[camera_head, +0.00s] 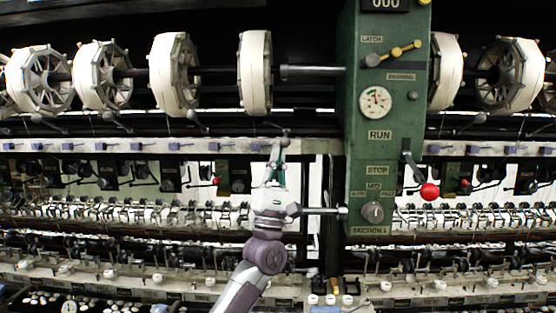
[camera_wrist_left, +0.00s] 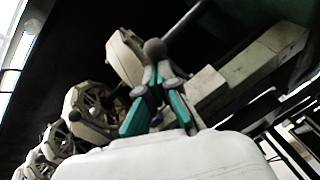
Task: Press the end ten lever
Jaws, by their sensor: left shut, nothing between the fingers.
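A small dark lever with a round grey ball knob (camera_head: 285,141) sticks out from the pale rail, just left of the green control panel (camera_head: 386,135). I see no label naming it. My left gripper (camera_head: 277,153) is shut and empty, pointing up with its fingertips at or just below this knob. In the left wrist view the ball knob (camera_wrist_left: 155,48) appears right at the tips of the gripper (camera_wrist_left: 156,76); I cannot tell whether they touch. The fingers hide part of the lever's lower side. My right gripper is not in view.
White reels (camera_head: 255,72) hang in a row above. The panel carries a gauge (camera_head: 375,102), a yellow-handled latch (camera_head: 392,54) and a red-knobbed lever (camera_head: 429,191) at RUN/STOP. Similar ball levers (camera_head: 193,116) stand along the pale rail (camera_head: 150,145). Dense machinery lies below.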

